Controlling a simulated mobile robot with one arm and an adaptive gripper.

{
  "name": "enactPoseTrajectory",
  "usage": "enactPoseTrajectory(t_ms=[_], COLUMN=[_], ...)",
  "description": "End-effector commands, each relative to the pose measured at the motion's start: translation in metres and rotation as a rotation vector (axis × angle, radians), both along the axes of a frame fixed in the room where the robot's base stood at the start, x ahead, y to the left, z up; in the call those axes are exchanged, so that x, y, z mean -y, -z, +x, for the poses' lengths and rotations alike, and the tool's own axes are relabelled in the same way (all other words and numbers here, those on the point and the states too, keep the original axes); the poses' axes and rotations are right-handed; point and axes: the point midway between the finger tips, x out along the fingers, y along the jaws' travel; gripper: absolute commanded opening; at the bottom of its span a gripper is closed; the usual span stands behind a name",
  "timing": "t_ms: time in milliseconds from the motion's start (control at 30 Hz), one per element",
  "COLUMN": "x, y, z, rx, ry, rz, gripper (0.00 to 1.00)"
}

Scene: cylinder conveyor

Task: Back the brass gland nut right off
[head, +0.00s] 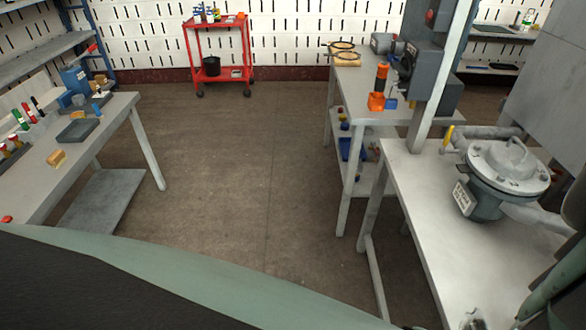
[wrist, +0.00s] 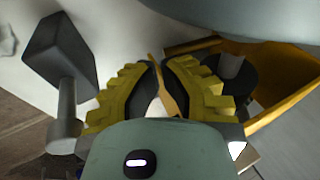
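My gripper (wrist: 158,68) shows in the wrist view as two dark fingers with yellow ribbed pads. The fingertips are close together with a narrow gap. A thin orange-yellow strip shows in the gap; I cannot tell whether it is held or lies behind the fingers. In the head view a grey flanged vessel (head: 507,168) with a round bolted lid stands on the right-hand table, with pipes at its sides and a small yellow part (head: 448,135) at its upper left. I cannot make out a brass gland nut for certain in either view.
The wrist view shows a yellow tray-like thing (wrist: 292,98) at right and a dark block (wrist: 58,55) at left. The right-hand table (head: 415,190) has clear space left of the vessel. A bench (head: 100,140) with tools stands left, a red cart (head: 215,25) behind. The floor between is clear.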

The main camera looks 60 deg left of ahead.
Motion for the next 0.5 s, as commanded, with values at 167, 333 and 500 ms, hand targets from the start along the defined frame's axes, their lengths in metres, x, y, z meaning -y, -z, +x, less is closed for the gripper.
enactPoseTrajectory(t_ms=[167, 333, 500], x=[0.0034, 0.0041, 0.0042], y=[0.0062, 0.0101, 0.0104], z=[0.0009, 0.0002, 0.0004], rx=[0.000, -0.002, -0.001], ry=[0.001, 0.002, 0.001], rz=[0.000, 0.001, 0.001], gripper=[0.00, 0.00, 0.00])
